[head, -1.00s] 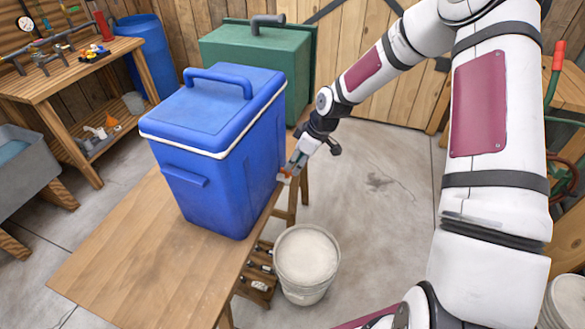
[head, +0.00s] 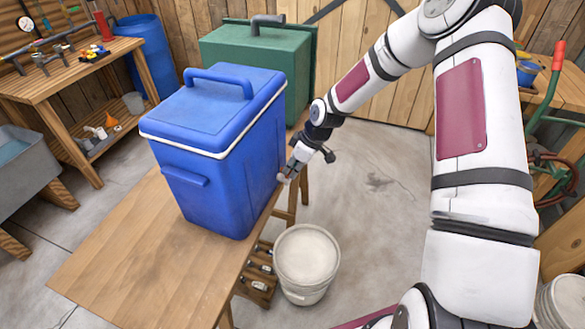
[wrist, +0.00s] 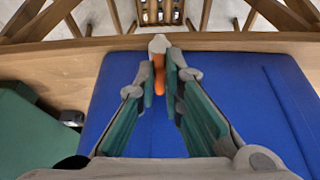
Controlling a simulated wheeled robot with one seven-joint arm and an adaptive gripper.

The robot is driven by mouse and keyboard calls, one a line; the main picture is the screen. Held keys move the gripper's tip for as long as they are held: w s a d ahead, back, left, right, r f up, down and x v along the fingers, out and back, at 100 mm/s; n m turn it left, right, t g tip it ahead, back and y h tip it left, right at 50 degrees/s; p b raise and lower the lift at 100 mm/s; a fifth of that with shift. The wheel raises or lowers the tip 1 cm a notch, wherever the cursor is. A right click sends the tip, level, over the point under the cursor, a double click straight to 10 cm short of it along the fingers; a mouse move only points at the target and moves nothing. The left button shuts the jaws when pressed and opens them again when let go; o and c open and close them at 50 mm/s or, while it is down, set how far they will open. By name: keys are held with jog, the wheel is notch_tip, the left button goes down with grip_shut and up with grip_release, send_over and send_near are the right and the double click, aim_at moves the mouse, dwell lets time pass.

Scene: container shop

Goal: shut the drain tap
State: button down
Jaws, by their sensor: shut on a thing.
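The blue cooler (head: 215,150) stands on the wooden table, its lid down. Its drain tap is low on the right side, with a pale body (wrist: 159,45) and an orange lever (wrist: 158,76) in the wrist view. My gripper (head: 287,176) is at that side of the cooler. In the wrist view my gripper (wrist: 160,80) is shut on the orange lever, with a finger on each side. In the head view the fingers and wrist hide the lever. I cannot tell whether the tap's passage is open or closed.
A white bucket (head: 307,255) stands on the floor below and right of the tap. A wooden table (head: 130,255) bears the cooler, with bare top at the front left. A green tank (head: 250,55) stands behind the cooler.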

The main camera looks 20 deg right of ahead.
jog(key=shift+s+m, duration=0.1)
jog(key=shift+m, duration=0.2)
jog(key=shift+s+a+m+t+h+p, duration=0.2)
jog(key=shift+m+t+h+p, duration=0.15)
jog(key=shift+m, duration=0.65)
jog(key=m+h, duration=0.1)
jog(key=m, duration=0.2)
jog(key=a+m+h, duration=0.1)
jog(key=m, duration=0.3)
jog(key=m+t+h, duration=0.1)
jog(key=m+h, duration=0.1)
jog(key=m, duration=0.1)
jog(key=shift+a+m, duration=0.2)
jog(key=shift+m, duration=0.2)
jog(key=c, duration=1.7)
grip_release()
jog(key=shift+r, duration=0.1)
